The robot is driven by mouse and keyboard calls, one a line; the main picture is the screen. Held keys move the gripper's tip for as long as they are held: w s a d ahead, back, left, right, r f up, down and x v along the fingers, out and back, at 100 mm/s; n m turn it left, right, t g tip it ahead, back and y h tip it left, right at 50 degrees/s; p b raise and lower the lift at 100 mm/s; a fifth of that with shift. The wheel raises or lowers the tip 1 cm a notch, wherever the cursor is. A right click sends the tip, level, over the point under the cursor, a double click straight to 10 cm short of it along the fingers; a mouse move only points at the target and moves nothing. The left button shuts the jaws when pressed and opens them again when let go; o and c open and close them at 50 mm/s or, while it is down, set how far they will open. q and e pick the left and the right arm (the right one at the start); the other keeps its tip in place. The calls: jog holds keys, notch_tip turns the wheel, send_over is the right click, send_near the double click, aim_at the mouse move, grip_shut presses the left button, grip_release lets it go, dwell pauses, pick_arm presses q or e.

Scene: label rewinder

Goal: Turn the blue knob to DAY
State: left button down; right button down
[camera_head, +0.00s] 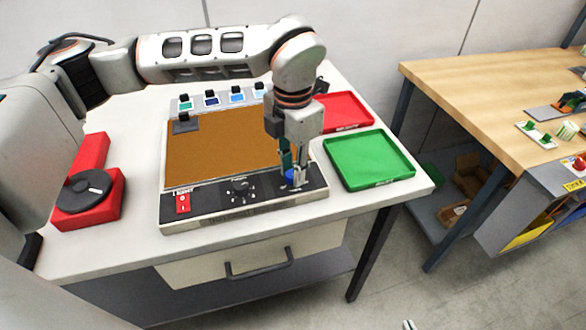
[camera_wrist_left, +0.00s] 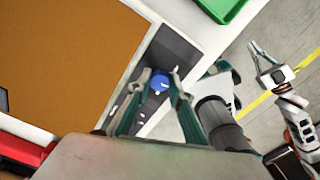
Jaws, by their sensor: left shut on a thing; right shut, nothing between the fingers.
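The blue knob (camera_head: 289,177) sits at the right end of the dark front control panel of the label machine (camera_head: 215,205). My left gripper (camera_head: 294,180) reaches down from above and is shut on the knob. In the left wrist view the blue knob (camera_wrist_left: 159,82) shows between the fingertips of the left gripper (camera_wrist_left: 159,76). The knob's pointer and the DAY mark cannot be read. My right gripper shows in the left wrist view (camera_wrist_left: 258,48), shut and empty, over the floor away from the table; only its tips show at the bottom of the head view (camera_head: 408,325).
The panel also carries a black knob (camera_head: 241,188) and a red switch (camera_head: 183,204). A green tray (camera_head: 369,160) and a red tray (camera_head: 345,112) lie right of the machine. A red stand with a black disc (camera_head: 84,190) is at the left. A wooden bench (camera_head: 470,85) stands apart at right.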

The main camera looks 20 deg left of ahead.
pick_arm(q)
jog(key=n+b, duration=0.1)
jog(key=n, duration=0.4)
jog(key=shift+w+a+r+n, duration=0.1)
jog(key=shift+n, duration=2.3)
jog(key=c, duration=1.8)
grip_release()
jog(key=shift+b, duration=0.3)
jog(key=shift+r, duration=0.1)
notch_tip(320, 180, up, 12)
jog(key=shift+f, duration=0.1)
